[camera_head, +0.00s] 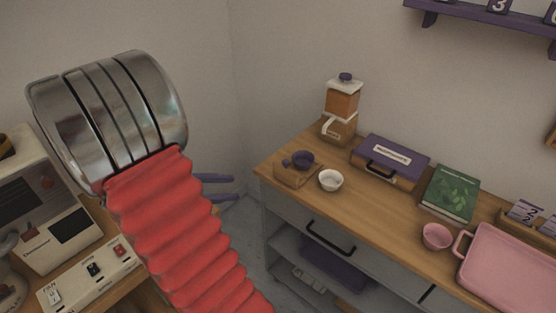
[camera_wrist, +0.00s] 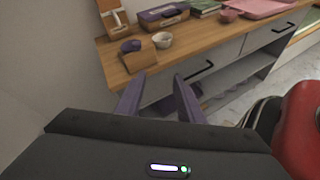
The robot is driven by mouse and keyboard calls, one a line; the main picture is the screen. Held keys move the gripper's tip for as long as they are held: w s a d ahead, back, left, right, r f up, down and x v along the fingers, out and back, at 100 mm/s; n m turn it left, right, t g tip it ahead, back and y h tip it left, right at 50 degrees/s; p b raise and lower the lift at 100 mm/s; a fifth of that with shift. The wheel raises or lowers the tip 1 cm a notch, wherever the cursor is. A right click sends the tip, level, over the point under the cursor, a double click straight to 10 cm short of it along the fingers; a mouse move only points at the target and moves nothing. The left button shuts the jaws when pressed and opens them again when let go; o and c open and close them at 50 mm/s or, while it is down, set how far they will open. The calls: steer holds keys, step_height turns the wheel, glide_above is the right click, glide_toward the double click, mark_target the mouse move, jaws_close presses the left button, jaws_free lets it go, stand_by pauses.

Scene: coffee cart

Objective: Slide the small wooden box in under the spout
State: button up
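A small wooden box (camera_head: 288,178) sits near the counter's left end, with a dark purple cup-like piece (camera_head: 302,158) on it. The box also shows in the wrist view (camera_wrist: 139,62), ahead of my fingers. A grinder-like machine (camera_head: 341,104) with an orange body, wooden base and purple knob stands behind it, against the wall. A pale slanted piece is on its front; I cannot tell whether this is the spout. The box stands in front of the machine, apart from it. My gripper (camera_wrist: 158,101) is open and empty, short of the counter; the head view shows its purple fingers (camera_head: 216,188).
A white bowl (camera_head: 331,180) stands close right of the box. Farther right are a purple-lidded case (camera_head: 391,160), a green book (camera_head: 451,193), a pink cup (camera_head: 436,237) and a pink tray (camera_head: 508,264). The counter's drawer handle (camera_head: 329,237) sticks out in front. A cream machine (camera_head: 48,208) stands left.

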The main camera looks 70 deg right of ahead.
mark_target(285, 160)
steer(key=s+d+f+n+g+h, duration=0.1)
steer(key=d+f+n+g+h, duration=0.2)
steer(key=d, duration=0.6)
steer(key=shift+s+d+f+n, duration=0.2)
steer(key=shift+f+n, duration=0.2)
steer(key=x, duration=1.3)
steer(key=shift+s+d+r, duration=0.2)
steer(key=shift+s+d, duration=0.05)
steer(key=shift+s, duration=0.05)
steer(key=shift+c, duration=0.4)
jaws_close()
